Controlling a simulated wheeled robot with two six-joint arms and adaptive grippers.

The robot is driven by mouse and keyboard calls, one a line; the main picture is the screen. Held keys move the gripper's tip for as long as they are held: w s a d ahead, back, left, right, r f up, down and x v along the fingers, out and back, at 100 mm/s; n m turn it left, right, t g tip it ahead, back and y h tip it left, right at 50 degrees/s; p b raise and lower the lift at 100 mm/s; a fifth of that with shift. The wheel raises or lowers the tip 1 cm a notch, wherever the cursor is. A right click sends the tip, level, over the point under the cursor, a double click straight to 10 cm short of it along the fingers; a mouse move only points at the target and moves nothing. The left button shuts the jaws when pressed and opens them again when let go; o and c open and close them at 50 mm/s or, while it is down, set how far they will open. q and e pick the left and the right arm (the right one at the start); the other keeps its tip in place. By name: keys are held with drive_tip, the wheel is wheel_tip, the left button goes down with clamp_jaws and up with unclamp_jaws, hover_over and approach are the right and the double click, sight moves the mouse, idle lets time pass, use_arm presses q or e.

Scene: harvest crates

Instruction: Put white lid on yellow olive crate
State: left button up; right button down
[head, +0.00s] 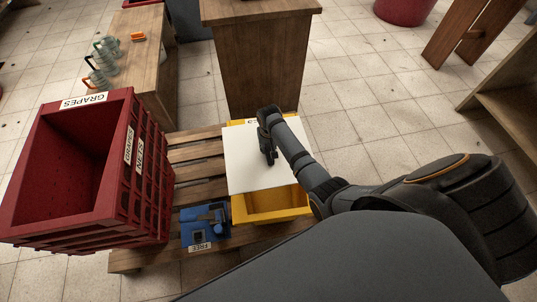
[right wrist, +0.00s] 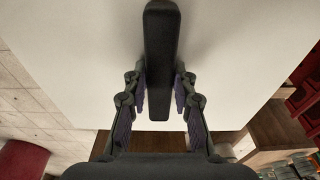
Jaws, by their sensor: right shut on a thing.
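The white lid (head: 240,165) is a flat white panel over the far part of the yellow crate (head: 272,215). The crate stands on a wooden pallet, and its near end shows uncovered. The lid's left edge reaches a little past the crate's left side. I cannot tell whether the lid touches the rim. My right gripper (head: 269,158) is above the lid. In the right wrist view its fingers (right wrist: 160,90) are closed on both sides of the lid's black handle (right wrist: 159,40), with the white panel (right wrist: 75,55) behind. My left gripper is not in view.
A dark red crate stack (head: 150,185) labelled GRAPES stands left on the pallet (head: 195,160). A small blue box (head: 197,240) labelled FREE sits between it and the yellow crate. A wooden cabinet (head: 262,70) stands just behind.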

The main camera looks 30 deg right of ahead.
drive_tip(key=shift+w+d+f+b, duration=0.2)
drive_tip(key=shift+d+f, duration=0.1)
drive_tip(key=shift+f, duration=0.3)
drive_tip(key=shift+w+d+f+b, duration=0.1)
drive_tip(key=shift+w+d+f, duration=0.15)
drive_tip(key=shift+f, duration=0.3)
drive_tip(key=shift+d+m, duration=0.1)
drive_tip(key=shift+m, duration=0.2)
drive_tip(key=shift+r, duration=0.1)
drive_tip(key=shift+s+r+p, duration=0.1)
drive_tip(key=shift+p, duration=0.3)
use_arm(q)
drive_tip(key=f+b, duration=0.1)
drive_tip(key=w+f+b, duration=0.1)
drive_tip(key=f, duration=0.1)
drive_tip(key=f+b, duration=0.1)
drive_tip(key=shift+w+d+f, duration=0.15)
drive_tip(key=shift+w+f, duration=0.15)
use_arm(e)
wheel_tip(320, 180, down, 6)
drive_tip(key=shift+r, duration=0.2)
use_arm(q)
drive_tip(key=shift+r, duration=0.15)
use_arm(e)
drive_tip(key=shift+s, duration=0.1)
use_arm(q)
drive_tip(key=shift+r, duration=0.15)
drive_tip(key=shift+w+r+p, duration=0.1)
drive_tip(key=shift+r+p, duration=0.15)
drive_tip(key=shift+p, duration=0.1)
